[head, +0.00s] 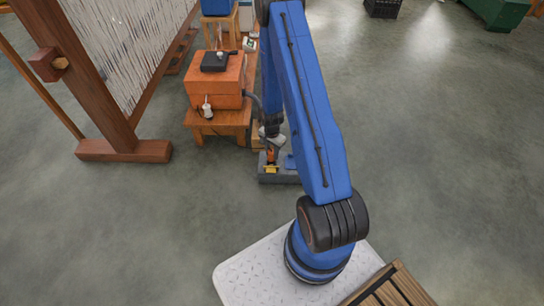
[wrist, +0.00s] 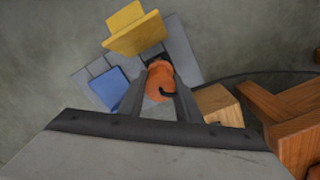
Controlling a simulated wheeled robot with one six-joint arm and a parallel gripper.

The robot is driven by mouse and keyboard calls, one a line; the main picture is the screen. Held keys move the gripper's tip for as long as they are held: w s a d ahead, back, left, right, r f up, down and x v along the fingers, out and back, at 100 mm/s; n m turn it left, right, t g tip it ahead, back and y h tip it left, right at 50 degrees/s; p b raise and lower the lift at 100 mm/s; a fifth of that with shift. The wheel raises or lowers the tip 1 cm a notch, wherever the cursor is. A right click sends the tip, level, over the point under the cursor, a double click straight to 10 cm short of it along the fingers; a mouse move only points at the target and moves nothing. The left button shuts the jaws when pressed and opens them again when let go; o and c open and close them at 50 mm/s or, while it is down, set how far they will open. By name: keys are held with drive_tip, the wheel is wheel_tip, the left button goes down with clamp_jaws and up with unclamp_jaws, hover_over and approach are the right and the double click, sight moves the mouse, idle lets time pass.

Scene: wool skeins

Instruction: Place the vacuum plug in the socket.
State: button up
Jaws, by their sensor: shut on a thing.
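My gripper (wrist: 160,82) is shut on an orange plug (wrist: 161,76), which shows between its two dark fingers with a short black hooked piece on it. In the head view my gripper (head: 271,147) points down over a grey socket block (head: 288,179) on the floor. The block also shows in the wrist view (wrist: 180,50), with a yellow flap (wrist: 137,30) raised beyond the plug and a blue flap (wrist: 108,90) to the left. The plug overlaps the block in the picture. Its lower end is hidden, so I cannot tell whether it touches or enters an opening.
An orange box (head: 214,87) with a black device (head: 221,61) on top stands on a wooden stool (head: 218,119) left of my gripper. A wooden loom (head: 97,95) stands at far left. Wooden pieces (wrist: 220,104) lie close right of the fingers.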

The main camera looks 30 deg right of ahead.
drive_tip(key=shift+f, duration=1.2)
drive_tip(key=shift+f, duration=0.15)
drive_tip(key=o, duration=1.1)
wheel_tip(320, 180, up, 12)
drive_tip(key=shift+r, duration=0.15)
drive_tip(key=s+a+r+n+t, duration=0.1)
drive_tip(key=s+a+r+n, duration=0.15)
drive_tip(key=r, duration=0.75)
drive_tip(key=s+a+r+n, duration=0.1)
drive_tip(key=a+r+n, duration=0.15)
drive_tip(key=r, duration=0.85)
drive_tip(key=s+a+r+n+t, duration=0.1)
drive_tip(key=s+a+r, duration=0.15)
drive_tip(key=r, duration=0.75)
drive_tip(key=s+a+r+n+t, duration=0.1)
drive_tip(key=s+a+r+n, duration=0.1)
drive_tip(key=s+r, duration=0.4)
drive_tip(key=s+a+r+n+t, duration=0.1)
drive_tip(key=s+a+r+n, duration=0.2)
drive_tip(key=s, duration=0.7)
drive_tip(key=s+a+r+n, duration=0.3)
drive_tip(key=s+r, duration=0.5)
drive_tip(key=shift+s+a+r+t, duration=0.15)
drive_tip(key=shift+a+r+t, duration=0.15)
drive_tip(key=shift+t, duration=0.1)
